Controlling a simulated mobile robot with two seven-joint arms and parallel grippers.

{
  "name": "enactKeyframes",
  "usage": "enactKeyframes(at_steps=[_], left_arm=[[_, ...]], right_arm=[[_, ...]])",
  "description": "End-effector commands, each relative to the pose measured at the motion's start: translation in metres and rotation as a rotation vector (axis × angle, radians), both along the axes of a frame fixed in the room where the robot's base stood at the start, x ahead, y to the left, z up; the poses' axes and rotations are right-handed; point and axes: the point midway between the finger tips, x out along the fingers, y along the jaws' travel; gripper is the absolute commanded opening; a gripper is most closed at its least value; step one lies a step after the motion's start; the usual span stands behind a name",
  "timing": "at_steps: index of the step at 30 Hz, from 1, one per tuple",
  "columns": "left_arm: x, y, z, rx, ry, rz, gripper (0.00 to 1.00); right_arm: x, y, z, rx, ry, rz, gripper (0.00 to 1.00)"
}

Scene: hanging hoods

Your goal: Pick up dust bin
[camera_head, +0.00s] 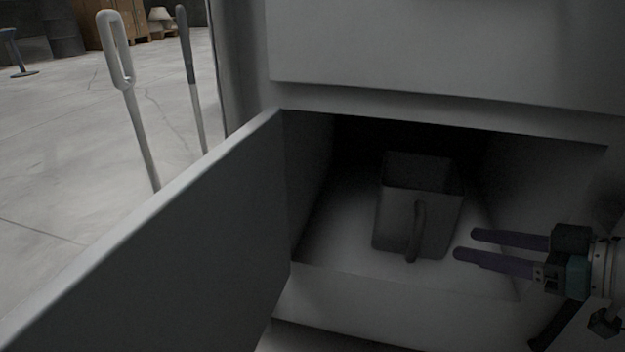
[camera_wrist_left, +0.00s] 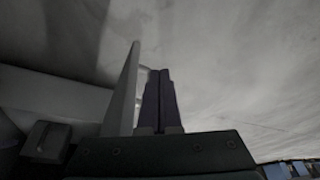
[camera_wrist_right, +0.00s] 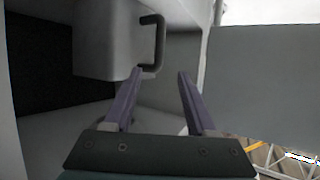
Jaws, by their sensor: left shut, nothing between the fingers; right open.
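The dust bin (camera_head: 395,218) is a grey, open-topped container with a curved handle on its front. It stands upright inside an open cabinet compartment; it also shows in the right wrist view (camera_wrist_right: 98,45), with its handle near the fingertips. My right gripper (camera_head: 463,244) is open and empty, just right of the bin's handle in the head view. In the right wrist view its fingers (camera_wrist_right: 160,75) point toward the handle, which is not between them. My left gripper (camera_wrist_left: 159,72) is shut and empty; it is not in the head view.
The cabinet door (camera_head: 170,245) stands open on the left, forming a wall beside the compartment. The compartment's floor (camera_head: 335,225) is bare around the bin. Two long-handled tools (camera_head: 140,135) stand beyond the door. A drawer front (camera_head: 450,45) lies above the opening.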

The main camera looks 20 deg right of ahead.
Motion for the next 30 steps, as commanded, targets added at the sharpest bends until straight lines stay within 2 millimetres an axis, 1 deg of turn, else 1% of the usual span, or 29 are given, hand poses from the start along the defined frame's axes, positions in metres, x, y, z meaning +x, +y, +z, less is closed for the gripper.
enactKeyframes(at_steps=[1,4,8,11,15,18,22,29,30], left_arm=[[0.000,0.001,-0.013,0.004,-0.001,-0.002,0.00],[0.000,0.003,-0.021,0.010,0.000,-0.004,0.00],[0.000,0.004,-0.026,0.015,0.000,-0.007,0.00],[0.000,0.004,-0.039,0.016,-0.001,-0.007,0.00],[0.000,0.004,-0.063,0.015,-0.001,-0.007,0.00],[0.000,0.004,-0.074,0.014,0.000,-0.007,0.00],[0.000,0.003,-0.078,0.012,0.000,-0.005,0.00],[0.000,0.001,-0.076,0.005,0.000,-0.002,0.00],[0.000,0.001,-0.076,0.004,0.000,-0.001,0.00]], right_arm=[[0.009,0.003,-0.008,0.001,-0.005,0.002,0.57],[0.020,0.005,-0.012,0.000,-0.003,0.000,0.57],[0.027,0.007,-0.013,-0.001,0.000,0.001,0.57],[0.036,0.008,-0.019,-0.001,-0.002,0.001,0.57],[0.055,0.009,-0.026,-0.001,-0.004,0.002,0.57],[0.066,0.013,-0.029,0.000,-0.003,0.001,0.57],[0.073,0.015,-0.029,-0.001,0.001,0.000,0.57],[0.074,0.015,-0.027,-0.001,0.002,0.000,0.57],[0.074,0.015,-0.027,-0.001,0.002,0.000,0.54]])
